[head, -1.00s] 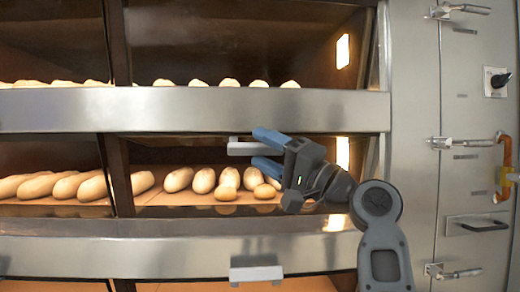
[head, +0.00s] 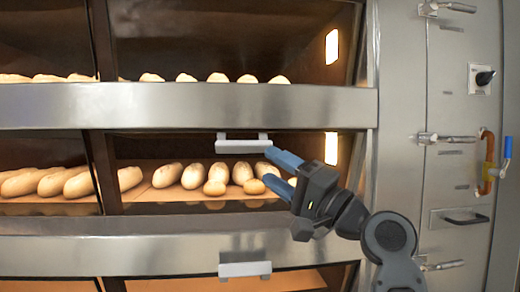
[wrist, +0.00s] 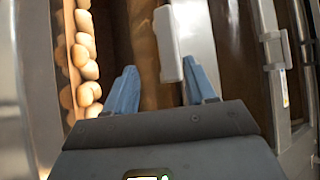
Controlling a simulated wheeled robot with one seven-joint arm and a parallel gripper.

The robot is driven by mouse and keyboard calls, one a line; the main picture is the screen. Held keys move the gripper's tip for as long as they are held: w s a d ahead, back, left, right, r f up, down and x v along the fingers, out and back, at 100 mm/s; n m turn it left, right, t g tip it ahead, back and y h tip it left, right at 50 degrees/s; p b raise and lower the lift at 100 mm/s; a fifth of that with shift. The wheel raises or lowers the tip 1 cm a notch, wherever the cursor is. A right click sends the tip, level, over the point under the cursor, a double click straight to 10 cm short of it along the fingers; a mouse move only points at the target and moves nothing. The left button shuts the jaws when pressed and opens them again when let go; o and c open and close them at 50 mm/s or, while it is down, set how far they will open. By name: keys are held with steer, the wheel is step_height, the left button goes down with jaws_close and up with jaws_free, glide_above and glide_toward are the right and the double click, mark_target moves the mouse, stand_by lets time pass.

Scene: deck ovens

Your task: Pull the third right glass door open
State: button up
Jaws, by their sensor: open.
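The right glass door (head: 137,152) of the middle deck in view has a pale bar handle (head: 243,144) along its top edge. Long loaves show behind it; how far the door stands open, if at all, I cannot tell. My gripper (head: 269,167) is open and empty, its blue fingers pointing left, just right of and slightly below the handle in the head view. In the wrist view the handle (wrist: 167,45) lies between and beyond the two blue fingertips (wrist: 160,70), nearer the right one. I see no clear contact.
Steel bands (head: 220,107) run above and below this door. Another pale handle (head: 245,269) sits on the deck below. To the right is a steel panel with latches (head: 447,138), a black knob (head: 484,78) and an orange-brown hooked handle (head: 489,165).

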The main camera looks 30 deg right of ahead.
steer(key=w+f+m+t+h+p, duration=0.2)
steer(key=w+m+t+h+p, duration=0.15)
steer(key=m+h, duration=0.2)
steer(key=m+t+h+p, duration=0.2)
steer(key=m+h+p, duration=0.6)
steer(key=h, duration=0.5)
glide_toward(245, 150)
steer(key=a+p+x, duration=0.1)
steer(key=x, duration=0.2)
steer(key=shift+n+y, duration=0.25)
steer(key=shift+n, duration=0.1)
steer(key=shift+d+p+x, duration=0.2)
steer(key=shift+p+x, duration=0.2)
steer(key=shift+x, duration=0.9)
steer(key=shift+d+p+x, duration=0.15)
steer(key=shift+p+x, duration=0.3)
steer(key=shift+x, duration=0.85)
steer(key=shift+d+p+x, duration=0.2)
steer(key=shift+p+x, duration=0.2)
steer(key=shift+x, duration=0.85)
steer(key=shift+s, duration=0.1)
steer(key=shift+c, duration=0.2)
jaws_close()
